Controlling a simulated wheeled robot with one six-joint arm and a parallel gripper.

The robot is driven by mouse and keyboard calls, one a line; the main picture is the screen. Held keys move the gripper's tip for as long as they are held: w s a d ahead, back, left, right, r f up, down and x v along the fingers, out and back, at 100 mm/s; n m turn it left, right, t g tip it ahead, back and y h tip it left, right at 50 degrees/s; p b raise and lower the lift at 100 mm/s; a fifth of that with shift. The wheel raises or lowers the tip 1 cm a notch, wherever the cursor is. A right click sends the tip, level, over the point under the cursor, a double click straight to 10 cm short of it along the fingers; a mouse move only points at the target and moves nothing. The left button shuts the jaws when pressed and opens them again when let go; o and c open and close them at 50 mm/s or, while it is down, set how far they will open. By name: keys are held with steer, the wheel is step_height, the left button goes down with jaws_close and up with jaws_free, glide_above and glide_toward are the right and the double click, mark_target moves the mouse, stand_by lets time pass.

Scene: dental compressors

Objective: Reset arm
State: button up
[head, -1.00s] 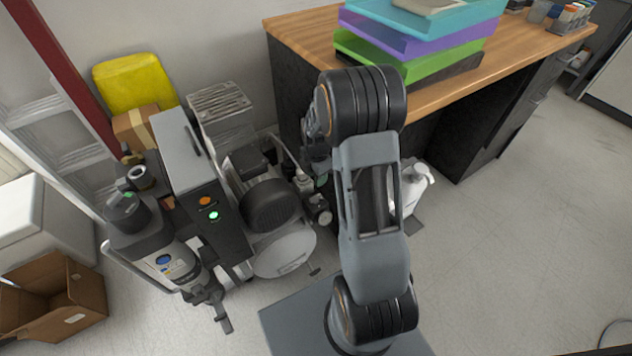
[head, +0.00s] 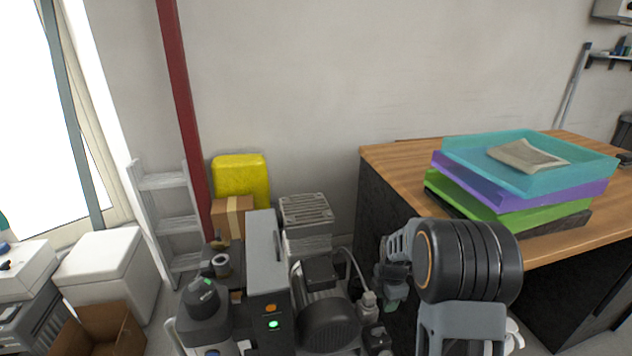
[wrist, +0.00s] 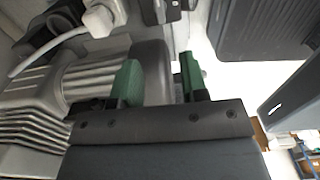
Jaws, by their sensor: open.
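My gripper (head: 391,304) is at the lower middle of the head view, just left of my arm's large black joint, in front of the desk's dark side. In the wrist view its two green-tipped fingers (wrist: 160,82) stand apart with nothing held between them. The compressor's dark ribbed motor (head: 329,322) is left of the gripper in the head view. Its grey control box (head: 264,265) has an orange button and a lit green button. In the wrist view a grey ribbed machine part (wrist: 95,80) lies behind and left of the fingers.
A wooden-topped desk (head: 400,160) with stacked teal, purple and green trays (head: 590,172) stands right. A yellow container (head: 241,177), cardboard box (head: 232,218), ladder (head: 163,181) and red post (head: 180,90) are along the wall. An open carton (head: 105,335) and white bin (head: 105,268) are lower left.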

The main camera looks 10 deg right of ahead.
steer(key=s+a+r+m+t+p, duration=0.1)
steer(key=s+a+r+m+p, duration=0.2)
steer(key=r, duration=1)
steer(key=s+a+r+m+t+p, duration=0.1)
steer(key=s+a+r+m+p, duration=0.2)
steer(key=s+r+m+p, duration=0.5)
steer(key=s+a+r+m+t+p, duration=0.1)
steer(key=s+a+r+m+p, duration=0.3)
steer(key=r+m+p, duration=0.4)
step_height(320, 180, up, 12)
steer(key=s+p, duration=0.1)
steer(key=p, duration=0.4)
steer(key=shift+s+t, duration=0.15)
steer(key=shift+t, duration=0.15)
